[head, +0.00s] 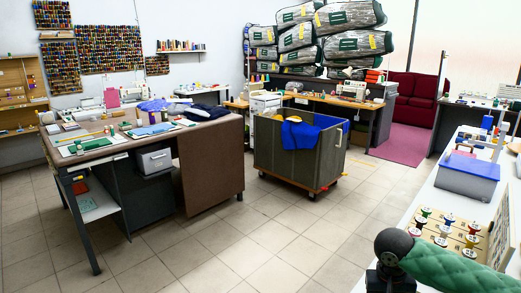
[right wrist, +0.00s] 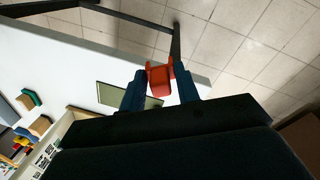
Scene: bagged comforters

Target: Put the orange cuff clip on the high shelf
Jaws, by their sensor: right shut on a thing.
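In the right wrist view, my right gripper (right wrist: 160,88) has its two blue fingers closed on the orange cuff clip (right wrist: 159,75). The clip sticks out past the fingertips, in front of a white tabletop edge and the tiled floor. In the head view my right arm comes in at the lower right, and its fingers and the clip are not visible there. A wall shelf (head: 180,51) with a row of small items is at the back left; I cannot tell whether it is the high shelf. My left gripper is not in view.
A white worktop (head: 438,205) at the right holds a grey bin with a blue lid (head: 468,172) and a board of colored spools (head: 445,232). A rolling cart (head: 290,160) and a brown table (head: 190,135) stand mid-room. Tiled floor (head: 240,250) is clear in front.

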